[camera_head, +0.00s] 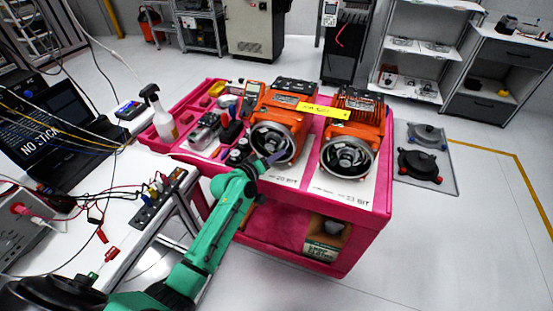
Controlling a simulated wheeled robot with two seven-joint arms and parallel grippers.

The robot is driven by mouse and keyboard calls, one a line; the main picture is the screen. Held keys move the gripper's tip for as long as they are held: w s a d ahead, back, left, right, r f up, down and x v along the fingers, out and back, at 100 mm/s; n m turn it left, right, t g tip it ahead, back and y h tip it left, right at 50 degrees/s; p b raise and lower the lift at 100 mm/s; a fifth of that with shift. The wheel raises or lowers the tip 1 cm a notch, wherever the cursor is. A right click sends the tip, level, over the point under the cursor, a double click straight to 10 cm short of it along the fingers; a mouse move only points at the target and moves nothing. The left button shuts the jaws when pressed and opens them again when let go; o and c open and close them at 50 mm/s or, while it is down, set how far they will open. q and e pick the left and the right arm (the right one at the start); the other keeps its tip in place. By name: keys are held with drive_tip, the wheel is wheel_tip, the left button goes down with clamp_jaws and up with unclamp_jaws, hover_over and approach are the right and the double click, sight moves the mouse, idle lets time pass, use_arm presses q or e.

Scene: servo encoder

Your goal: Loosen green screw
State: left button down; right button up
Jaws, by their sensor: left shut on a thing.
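Two orange servo motors stand side by side on the pink cart: the left motor (285,110) and the right motor (354,125). Each has a round dark and silver encoder end facing me. My left gripper (273,160), on the green arm, reaches up from below to the lower left of the left motor's round end (274,137). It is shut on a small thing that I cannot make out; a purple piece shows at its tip. I cannot pick out a green screw at this size. My right gripper is not in view.
The pink cart (330,238) also carries a spray bottle (160,115), small tools and a yellow label (323,110) across the motors. A white bench (55,235) with wires and a laptop (55,130) stands left.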

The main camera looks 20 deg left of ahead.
use_arm(q)
drive_tip(key=shift+a+f+n+t+h+b, duration=0.15)
drive_tip(key=shift+n+t+h+b, duration=0.25)
drive_tip(key=shift+n+b, duration=0.9)
drive_tip(key=shift+f+n+t+h+b, duration=0.1)
drive_tip(key=shift+n+t+h+b, duration=0.3)
drive_tip(key=shift+n+b, duration=0.85)
drive_tip(key=shift+a+f+n+t+h+b, duration=0.15)
drive_tip(key=shift+n+t+h+b, duration=0.2)
drive_tip(key=shift+n+b, duration=0.95)
drive_tip(key=shift+d+m+b, duration=0.1)
drive_tip(key=shift+m+b, duration=0.25)
drive_tip(key=c, duration=0.7)
unclamp_jaws()
drive_tip(key=b+v, duration=0.4)
drive_tip(key=v, duration=1)
drive_tip(key=shift+s+a, duration=0.2)
